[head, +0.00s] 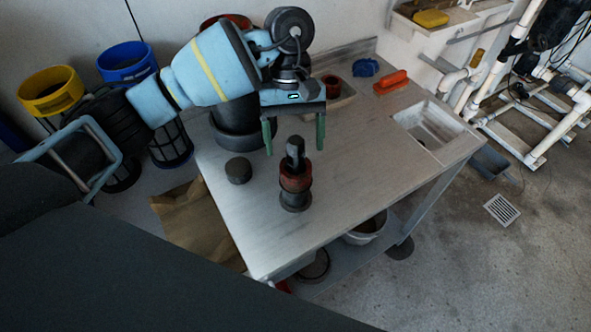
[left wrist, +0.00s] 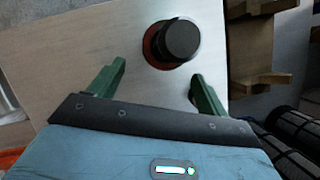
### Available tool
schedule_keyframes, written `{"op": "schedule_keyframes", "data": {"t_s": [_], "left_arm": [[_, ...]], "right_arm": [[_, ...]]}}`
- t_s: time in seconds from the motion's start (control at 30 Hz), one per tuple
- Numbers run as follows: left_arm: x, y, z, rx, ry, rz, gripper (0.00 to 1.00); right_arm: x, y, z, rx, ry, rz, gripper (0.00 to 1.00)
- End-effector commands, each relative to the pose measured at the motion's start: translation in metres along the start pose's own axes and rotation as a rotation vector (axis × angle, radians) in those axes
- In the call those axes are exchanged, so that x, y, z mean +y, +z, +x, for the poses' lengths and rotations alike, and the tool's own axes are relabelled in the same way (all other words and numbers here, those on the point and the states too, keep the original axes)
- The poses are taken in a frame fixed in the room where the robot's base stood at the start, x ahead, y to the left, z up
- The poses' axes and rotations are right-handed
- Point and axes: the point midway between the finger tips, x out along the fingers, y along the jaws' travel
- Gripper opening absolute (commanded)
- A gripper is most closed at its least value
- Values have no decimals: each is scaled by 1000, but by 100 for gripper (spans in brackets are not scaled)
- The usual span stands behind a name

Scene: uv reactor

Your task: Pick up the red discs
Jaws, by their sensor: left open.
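The red discs (head: 294,180) sit around a dark upright post on a dark round foot, near the front left of the metal table (head: 350,170). In the left wrist view, the post's dark round top (left wrist: 181,40) hides most of the discs; a red edge (left wrist: 152,46) shows at its left. My left gripper (head: 294,137) is open and empty, with its green fingers apart, above and a little behind the post in the head view. In the left wrist view, the post lies beyond the fingertips, nearer the right finger. My right gripper is not in view.
A short dark cylinder (head: 238,171) stands left of the discs. A large dark round vessel (head: 232,140) is behind it, partly hidden. At the back are a red ring-like part (head: 330,82), a blue lump (head: 365,67) and a red block (head: 390,82). A sink (head: 430,130) is at right.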

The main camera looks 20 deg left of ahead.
Motion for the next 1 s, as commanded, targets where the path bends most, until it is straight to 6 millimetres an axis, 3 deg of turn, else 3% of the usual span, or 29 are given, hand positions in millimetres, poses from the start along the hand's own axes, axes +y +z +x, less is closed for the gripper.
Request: {"op": "schedule_keyframes", "data": {"t_s": [0.2, 0.37, 0.67, 1.0], "left_arm": [[-3, 7, 24, 1, 1, 0, 77], [-3, 6, 43, 0, 0, 0, 77], [-3, 6, 47, 0, 0, 0, 77], [-3, 6, 47, 0, 0, 0, 33]], "right_arm": [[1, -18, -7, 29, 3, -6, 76], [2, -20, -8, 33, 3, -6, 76], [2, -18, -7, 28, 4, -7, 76], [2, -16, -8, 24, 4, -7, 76]]}}
